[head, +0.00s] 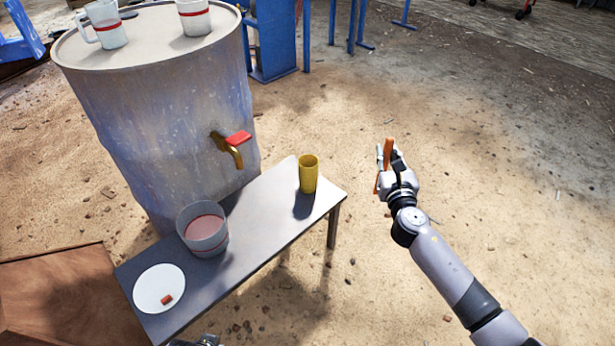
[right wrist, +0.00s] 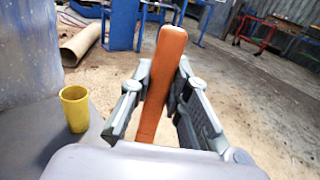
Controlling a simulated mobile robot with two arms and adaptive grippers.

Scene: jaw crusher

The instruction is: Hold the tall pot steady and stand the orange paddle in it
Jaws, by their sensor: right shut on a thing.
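The tall pot (head: 308,175) is a yellow cup, upright and empty-looking, at the far right end of the narrow grey bench. It also shows at the left in the right wrist view (right wrist: 75,109). My right gripper (head: 388,168) is shut on the orange paddle (right wrist: 161,85) and holds it up in the air, right of the bench and apart from the pot. The paddle stands roughly upright between the fingers, also seen in the head view (head: 388,150). A small part of my left gripper (head: 207,341) shows at the bottom edge; its fingers are mostly cut off.
The bench (head: 262,222) also bears a grey pot (head: 207,243) with reddish contents and a white plate (head: 150,279) with a small red-brown piece. A big drum (head: 160,110) with a tap (head: 232,150) stands behind, mugs on top. Sandy ground right of the bench is open.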

